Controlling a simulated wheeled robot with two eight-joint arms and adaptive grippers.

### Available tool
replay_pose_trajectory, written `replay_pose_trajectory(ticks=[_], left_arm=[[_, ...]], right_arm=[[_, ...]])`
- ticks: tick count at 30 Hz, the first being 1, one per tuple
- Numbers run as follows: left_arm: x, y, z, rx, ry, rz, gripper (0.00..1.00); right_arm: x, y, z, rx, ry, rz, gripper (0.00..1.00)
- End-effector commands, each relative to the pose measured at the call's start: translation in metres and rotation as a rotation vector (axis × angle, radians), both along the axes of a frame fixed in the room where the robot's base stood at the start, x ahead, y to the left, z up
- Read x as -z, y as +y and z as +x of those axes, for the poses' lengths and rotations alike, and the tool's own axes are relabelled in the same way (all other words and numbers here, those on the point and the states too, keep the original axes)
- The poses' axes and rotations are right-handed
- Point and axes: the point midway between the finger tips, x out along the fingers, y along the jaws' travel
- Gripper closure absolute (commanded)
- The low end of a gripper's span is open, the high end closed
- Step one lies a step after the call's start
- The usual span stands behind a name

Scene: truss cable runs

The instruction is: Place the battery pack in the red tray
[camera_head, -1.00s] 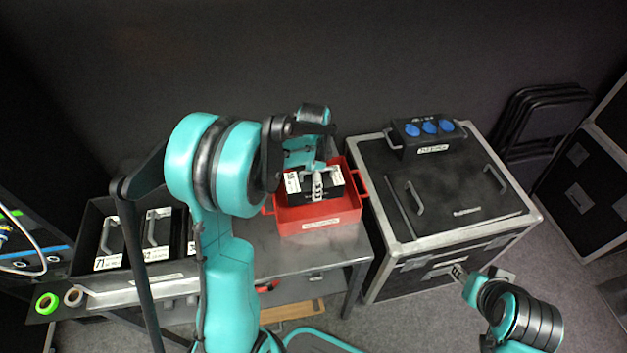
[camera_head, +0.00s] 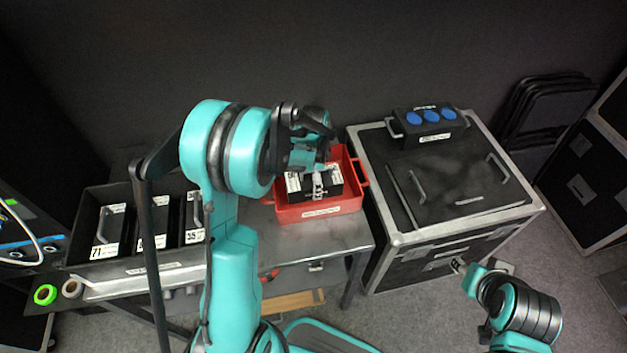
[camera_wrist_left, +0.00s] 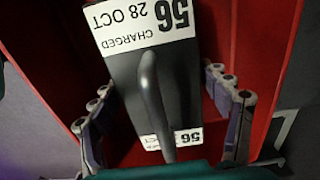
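A black battery pack (camera_head: 331,185) with white labels is within the walls of the red tray (camera_head: 345,207) on the bench. In the left wrist view the pack (camera_wrist_left: 185,85) has a label reading 56, CHARGED, 28 OCT and a grey handle. My left gripper (camera_head: 318,187) is over the pack. In the left wrist view its fingers (camera_wrist_left: 165,108) are spread wide, one on each side of the handle and apart from it. Whether the pack lies flat on the tray floor is hidden. My right gripper (camera_head: 457,266) is far from the tray, at lower right, too small to read.
A black rack (camera_head: 88,215) at left holds more labelled packs. Green tape (camera_head: 45,294) and a pale roll (camera_head: 72,288) lie at its front. A flight case (camera_head: 465,180) with a blue-socket power box (camera_head: 431,122) stands right of the tray. Bare bench (camera_head: 325,238) lies in front.

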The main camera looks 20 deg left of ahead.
Motion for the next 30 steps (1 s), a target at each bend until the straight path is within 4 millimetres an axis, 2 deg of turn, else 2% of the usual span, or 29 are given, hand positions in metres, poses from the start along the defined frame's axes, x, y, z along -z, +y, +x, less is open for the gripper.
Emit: replay_pose_trajectory(ticks=[10,13,17,24,30], left_arm=[[-0.002,0.0,0.0,0.0,0.0,0.0,0.11],[-0.008,0.0,0.0,0.0,0.0,0.0,0.11],[-0.031,0.0,0.0,0.0,0.0,0.0,0.11],[-0.086,0.0,-0.001,0.0,0.0,0.0,0.11],[-0.115,0.0,0.0,0.0,0.0,0.0,0.11]], right_arm=[[-0.001,0.0,0.0,0.0,0.0,0.0,0.6],[-0.005,0.0,0.0,0.0,0.0,0.0,0.6],[-0.014,0.0,0.0,0.0,0.0,0.0,0.6],[-0.032,0.0,0.0,0.0,0.0,0.0,0.6],[-0.04,0.0,0.0,0.0,0.0,0.0,0.6]])
